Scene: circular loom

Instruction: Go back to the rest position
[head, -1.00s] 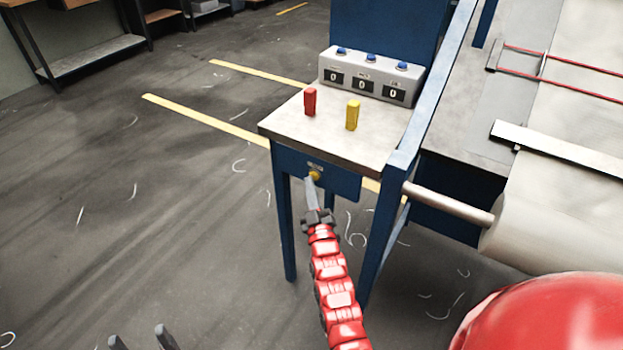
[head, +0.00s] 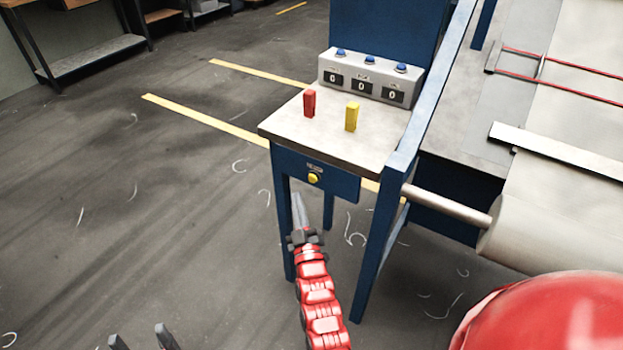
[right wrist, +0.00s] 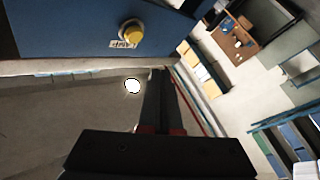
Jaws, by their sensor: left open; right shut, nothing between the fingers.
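My right gripper (head: 297,202) is shut and empty, its fingers pointing up in the head view just below the front panel of the small blue table. In the right wrist view its closed fingers (right wrist: 158,76) are apart from the yellow button (right wrist: 132,33). That button also shows in the head view (head: 313,178), clear of the fingertips. My left gripper (head: 141,336) is at the bottom left edge over the floor; its two fingertips are apart and nothing is seen between them. The rest of it is out of frame.
The blue table (head: 285,133) carries a red block (head: 309,103), a yellow block (head: 351,117) and a grey counter box (head: 366,78). A blue frame post (head: 378,240) and a roller shaft (head: 447,203) stand to the right. The floor at left is open.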

